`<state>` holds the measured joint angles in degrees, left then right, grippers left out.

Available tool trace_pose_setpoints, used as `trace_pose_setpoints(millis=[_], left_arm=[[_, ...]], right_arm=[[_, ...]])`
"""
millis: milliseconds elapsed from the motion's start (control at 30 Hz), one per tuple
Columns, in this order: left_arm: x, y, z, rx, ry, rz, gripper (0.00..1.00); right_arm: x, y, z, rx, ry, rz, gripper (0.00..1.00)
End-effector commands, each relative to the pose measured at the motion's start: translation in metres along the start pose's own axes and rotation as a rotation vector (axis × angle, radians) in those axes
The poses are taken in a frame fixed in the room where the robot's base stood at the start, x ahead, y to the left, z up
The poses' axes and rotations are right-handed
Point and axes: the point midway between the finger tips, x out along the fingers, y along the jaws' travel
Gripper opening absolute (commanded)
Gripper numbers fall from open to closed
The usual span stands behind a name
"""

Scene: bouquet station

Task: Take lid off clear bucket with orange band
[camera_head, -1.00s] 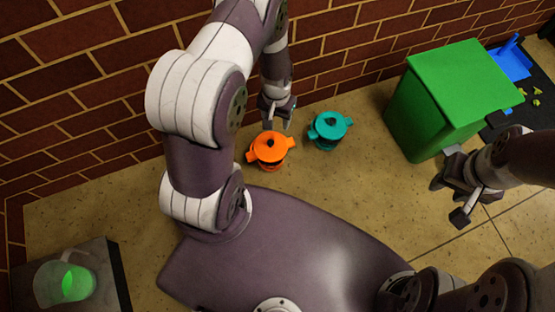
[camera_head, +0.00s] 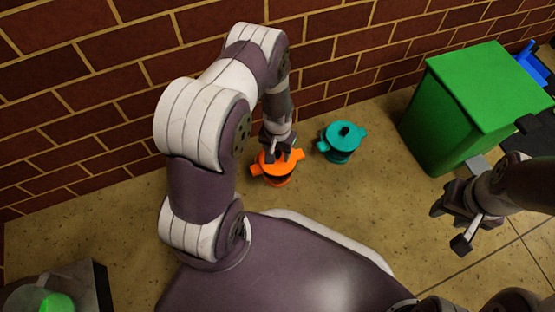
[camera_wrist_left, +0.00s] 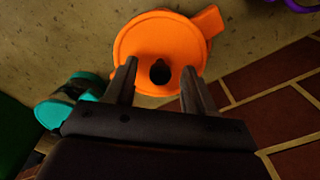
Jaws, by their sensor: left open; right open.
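The bucket with the orange band (camera_head: 278,181) stands on the floor near the brick wall. Its orange lid (camera_head: 264,169) is on top, and the lid also shows in the left wrist view (camera_wrist_left: 160,40) with a dark knob (camera_wrist_left: 160,72) in its middle. My left gripper (camera_head: 281,153) is right above the lid, pointing down. In the left wrist view its open fingers (camera_wrist_left: 158,85) stand on either side of the knob, with nothing gripped. In the head view the gripper hides the knob and part of the lid. My right gripper (camera_head: 456,222) is open and empty at the right, away from the bucket.
A teal-lidded bucket (camera_head: 342,142) stands just right of the orange one. A green bin (camera_head: 480,100) is further right. The brick wall (camera_head: 100,110) runs close behind the buckets. A dark box with a green-glowing container (camera_head: 55,302) is at lower left.

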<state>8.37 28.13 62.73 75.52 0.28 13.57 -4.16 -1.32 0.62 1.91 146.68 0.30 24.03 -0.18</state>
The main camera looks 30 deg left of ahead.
Motion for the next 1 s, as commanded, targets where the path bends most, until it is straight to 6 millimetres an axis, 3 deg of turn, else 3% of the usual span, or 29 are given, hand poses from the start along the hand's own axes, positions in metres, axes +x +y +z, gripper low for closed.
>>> trace_pose_setpoints(millis=[33,200,567,833,1000], left_arm=[[-0.001,0.0,0.0,0.0,0.0,0.0,0.54],[-0.001,0.0,0.0,0.0,0.0,0.0,0.0],[-0.007,0.0,0.0,0.0,0.0,0.0,0.0],[-0.056,0.0,0.0,0.0,0.0,-0.001,0.0],[-0.075,0.034,-0.026,0.005,0.001,-0.001,0.0]], right_arm=[[-0.001,0.0,0.0,0.0,0.001,0.0,0.43],[-0.001,0.0,0.0,0.0,0.001,0.0,0.43],[-0.006,0.0,-0.001,0.0,0.0,0.0,0.43],[-0.05,0.0,-0.006,0.0,0.0,0.0,0.43],[-0.067,0.0,-0.008,0.0,0.0,0.0,0.43]])
